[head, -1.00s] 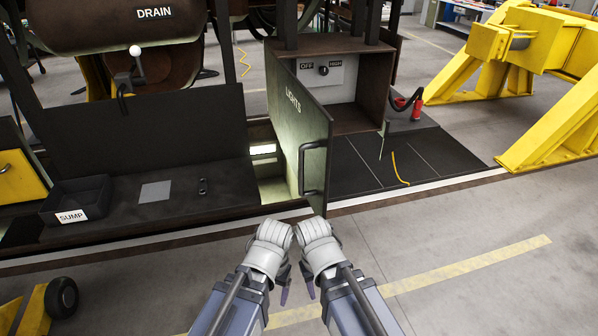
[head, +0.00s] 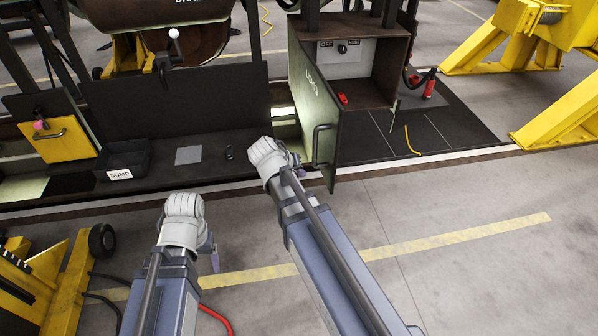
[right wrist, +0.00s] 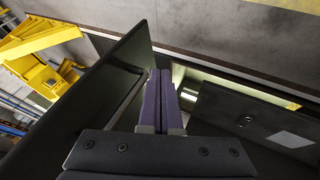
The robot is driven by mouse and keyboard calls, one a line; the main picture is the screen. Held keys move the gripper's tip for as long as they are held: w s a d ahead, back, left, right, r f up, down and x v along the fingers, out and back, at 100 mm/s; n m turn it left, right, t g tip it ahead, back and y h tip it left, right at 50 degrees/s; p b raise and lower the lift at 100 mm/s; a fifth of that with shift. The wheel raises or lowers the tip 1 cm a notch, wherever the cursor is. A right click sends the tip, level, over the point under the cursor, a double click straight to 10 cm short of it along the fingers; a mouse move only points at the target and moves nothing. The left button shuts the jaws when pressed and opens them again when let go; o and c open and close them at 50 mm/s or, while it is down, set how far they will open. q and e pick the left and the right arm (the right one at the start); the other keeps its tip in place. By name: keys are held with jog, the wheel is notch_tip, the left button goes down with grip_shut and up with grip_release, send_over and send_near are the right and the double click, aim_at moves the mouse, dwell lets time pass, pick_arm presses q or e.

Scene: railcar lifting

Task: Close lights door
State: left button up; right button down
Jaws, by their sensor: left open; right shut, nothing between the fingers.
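The lights door (head: 312,100) is a pale green panel marked LIGHTS, with a dark bar handle (head: 317,147). It stands swung open from its brown box (head: 385,75), with its free edge towards me. The box shows a white OFF/HIGH switch panel (head: 358,58). My right gripper (head: 298,168) is shut and empty, left of the door on its labelled side, near the handle. In the right wrist view its purple fingers (right wrist: 160,95) point along the door (right wrist: 85,90); contact cannot be told. My left gripper (head: 213,262) is open and empty, apart from the door.
The sump tray (head: 125,162) and a dark bay lie left of the door. A small red item (head: 343,98) lies in the box. A black mat (head: 430,130) and yellow stands (head: 560,115) are at the right.

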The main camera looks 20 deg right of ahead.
jog(key=b, duration=0.8)
send_near(326, 179)
notch_tip(326, 179, down, 3)
jog(key=d, duration=0.1)
jog(key=shift+w+d+f, duration=0.15)
jog(key=shift+w+d, duration=0.3)
jog(key=shift+d, duration=0.3)
